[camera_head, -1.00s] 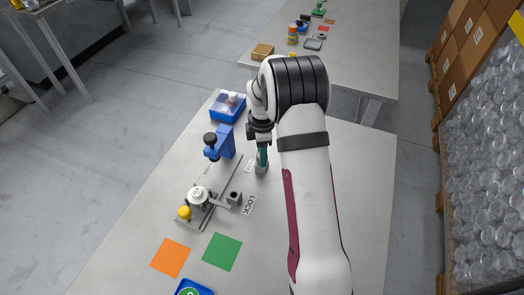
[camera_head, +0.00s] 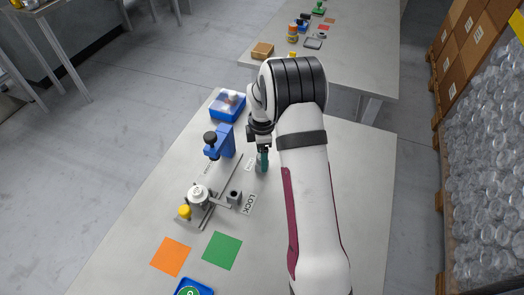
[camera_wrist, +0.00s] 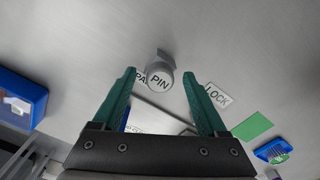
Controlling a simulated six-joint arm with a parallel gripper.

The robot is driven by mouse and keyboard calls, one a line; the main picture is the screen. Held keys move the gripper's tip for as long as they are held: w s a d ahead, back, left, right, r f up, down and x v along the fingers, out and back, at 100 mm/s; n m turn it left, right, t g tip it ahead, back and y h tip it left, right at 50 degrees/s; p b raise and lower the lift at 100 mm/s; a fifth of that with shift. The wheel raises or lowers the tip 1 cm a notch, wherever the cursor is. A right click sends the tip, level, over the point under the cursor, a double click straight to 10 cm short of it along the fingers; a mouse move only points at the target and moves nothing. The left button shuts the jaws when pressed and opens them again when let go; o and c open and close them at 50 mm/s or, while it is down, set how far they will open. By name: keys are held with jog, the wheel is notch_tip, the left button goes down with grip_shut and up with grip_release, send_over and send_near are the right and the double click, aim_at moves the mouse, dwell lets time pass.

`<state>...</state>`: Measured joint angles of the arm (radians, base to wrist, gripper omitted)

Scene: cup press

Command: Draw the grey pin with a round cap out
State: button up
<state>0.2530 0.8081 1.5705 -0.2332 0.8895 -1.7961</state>
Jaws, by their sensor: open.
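The grey pin's round cap (camera_wrist: 159,77), marked "PIN", shows in the wrist view between and slightly beyond my two teal fingertips. My gripper (camera_wrist: 163,82) is open around it, with a gap visible on both sides. In the head view my gripper (camera_head: 262,161) points down at the table beside the blue press and mostly hides the pin. A label beginning "PA" lies partly behind the cap in the wrist view. How deep the pin sits in its holder cannot be told.
The blue press (camera_head: 221,143) and its rail stand left of my gripper. A grey socket (camera_head: 234,196) is by the LOCK label (camera_head: 248,204). A blue bin (camera_head: 228,106) is behind. Orange (camera_head: 171,257) and green (camera_head: 222,252) squares lie in front.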

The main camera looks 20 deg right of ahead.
notch_tip(320, 180, up, 16)
jog(key=shift+f, duration=0.15)
dwell(0.7)
jog(key=s+a+r+m, duration=0.5)
jog(key=s+a+m, duration=0.2)
jog(key=s, duration=0.3)
jog(key=s+a+f+m+y, duration=0.1)
jog(key=s+a+m, duration=0.3)
jog(key=s, duration=0.6)
jog(key=s+a+f+m, duration=0.1)
jog(key=s+a+m, duration=0.2)
jog(key=s+m, duration=0.6)
jog(key=shift+s+a+f+m+y, duration=0.3)
jog(key=shift+s+a+f+y, duration=0.1)
jog(key=shift+s, duration=0.6)
